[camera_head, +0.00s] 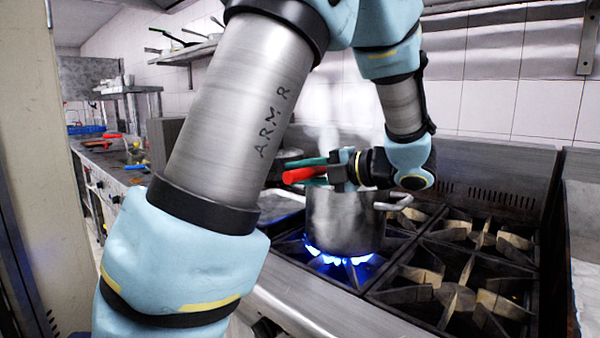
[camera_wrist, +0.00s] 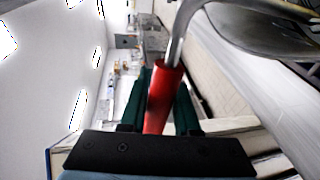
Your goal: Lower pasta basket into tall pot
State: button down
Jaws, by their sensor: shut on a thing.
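The tall steel pot (camera_head: 345,222) stands on a lit burner of the stove, with blue flame under it and steam above. My gripper (camera_head: 318,172) is over the pot's rim and is shut on a red handle (camera_head: 303,174). In the wrist view my gripper's green fingers (camera_wrist: 160,105) close on both sides of the red handle (camera_wrist: 160,95), and a bent metal rod (camera_wrist: 182,35) runs up from it. I take the handle to be the pasta basket's. The basket body is not clearly visible, so I cannot tell how far it is in the pot.
The stove's other burner grates (camera_head: 460,295) to the right of the pot are empty. A steel back panel (camera_head: 490,180) rises behind the stove. A wall shelf (camera_head: 185,52) and a counter with red-handled items (camera_head: 108,140) lie at the back left.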

jog(key=shift+f, duration=0.1)
dwell(0.3)
jog(key=c, duration=0.6)
grip_release()
jog(key=shift+o, duration=0.2)
jog(key=b+v, duration=0.2)
jog(key=v, duration=0.8)
jog(key=shift+s+d+b, duration=0.2)
jog(key=shift+d+b, duration=0.1)
